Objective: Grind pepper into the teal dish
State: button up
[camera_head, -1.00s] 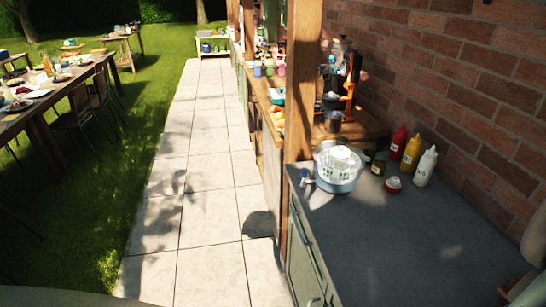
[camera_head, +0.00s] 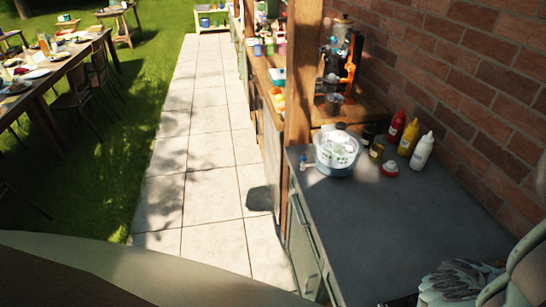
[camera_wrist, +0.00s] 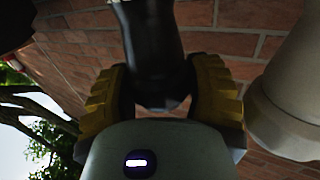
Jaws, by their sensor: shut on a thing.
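In the wrist view my gripper (camera_wrist: 160,95) has its yellow ribbed pads closed on both sides of a dark, smooth, rounded thing (camera_wrist: 152,45), which looks like the pepper grinder. In the head view a small teal dish-like thing (camera_head: 278,74) sits on the wooden shelf counter beyond the post. It is too small to tell whether it is the teal dish or what it holds. My gripper cannot be made out clearly in the head view.
A salad spinner (camera_head: 337,158) stands on the grey counter (camera_head: 385,225), near red (camera_head: 396,127), yellow (camera_head: 409,138) and white (camera_head: 422,152) bottles. A wooden post (camera_head: 301,75) and brick wall (camera_head: 470,75) flank it. The paved path (camera_head: 205,190) is clear.

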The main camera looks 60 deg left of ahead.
jog(key=shift+d+m+g+h, duration=0.1)
jog(key=shift+m+g+h, duration=0.2)
jog(key=shift+g, duration=0.1)
jog(key=o, duration=1)
jog(key=shift+c, duration=0.2)
jog(key=shift+r, duration=5)
